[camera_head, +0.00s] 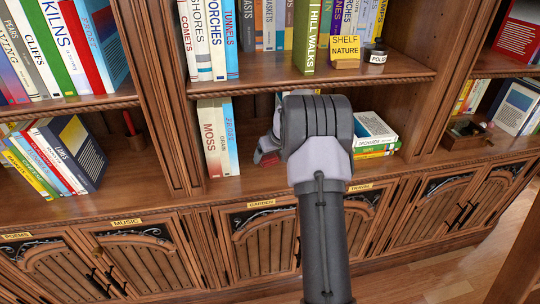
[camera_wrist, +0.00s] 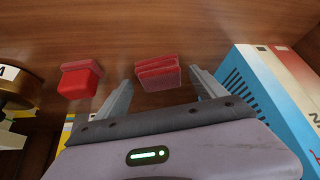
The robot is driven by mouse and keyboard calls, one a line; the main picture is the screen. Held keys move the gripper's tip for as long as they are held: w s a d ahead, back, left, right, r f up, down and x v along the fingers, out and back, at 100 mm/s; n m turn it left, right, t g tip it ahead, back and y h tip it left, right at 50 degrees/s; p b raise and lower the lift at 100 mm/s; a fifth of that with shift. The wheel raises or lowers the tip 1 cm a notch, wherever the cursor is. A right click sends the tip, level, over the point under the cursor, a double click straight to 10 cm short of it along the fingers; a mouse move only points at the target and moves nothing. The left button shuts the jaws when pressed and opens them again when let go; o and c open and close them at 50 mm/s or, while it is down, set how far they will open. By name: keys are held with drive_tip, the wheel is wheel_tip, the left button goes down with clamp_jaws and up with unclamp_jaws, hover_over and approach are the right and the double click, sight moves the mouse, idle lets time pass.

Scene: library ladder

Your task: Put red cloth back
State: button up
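In the wrist view a folded dark-red cloth (camera_wrist: 158,73) lies on the wood, just ahead of and between my fingertips. My gripper (camera_wrist: 162,88) is open, with its two fingers apart and nothing visibly held. I cannot tell whether either finger touches the cloth. A second, brighter red block-like item (camera_wrist: 81,80) is left of the left finger; I cannot tell what it is. In the head view my wrist hides most of the lower middle shelf, and only a bit of red (camera_head: 268,160) shows beside it.
Upright books (camera_head: 217,140) stand left of my gripper, and a book stack (camera_head: 374,135) lies to its right. The shelf above holds a yellow "Shelf Nature" sign (camera_head: 345,50) and a polish tin (camera_head: 376,57). The shelf board and upright posts (camera_head: 160,90) bound the bay. Cabinets (camera_head: 260,240) are below.

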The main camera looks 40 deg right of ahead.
drive_tip(key=shift+r, duration=0.15)
drive_tip(key=p+v, duration=0.4)
drive_tip(key=v, duration=0.8)
drive_tip(key=s+a+r+y, duration=0.1)
drive_tip(key=s+a+r, duration=0.25)
drive_tip(key=a, duration=0.55)
drive_tip(key=s+a+r, duration=0.2)
drive_tip(key=a+r, duration=0.3)
drive_tip(key=a, duration=0.3)
drive_tip(key=s+a+r+y, duration=0.1)
drive_tip(key=s+a+r, duration=0.3)
drive_tip(key=a, duration=0.5)
drive_tip(key=s+a+m, duration=0.1)
drive_tip(key=s+a, duration=0.5)
drive_tip(key=s, duration=0.3)
drive_tip(key=s+a+y, duration=0.1)
drive_tip(key=s+a, duration=0.6)
drive_tip(key=s, duration=0.2)
drive_tip(key=shift+f+m, duration=0.4)
drive_tip(key=shift+f, duration=0.05)
drive_tip(key=shift+s, duration=0.1)
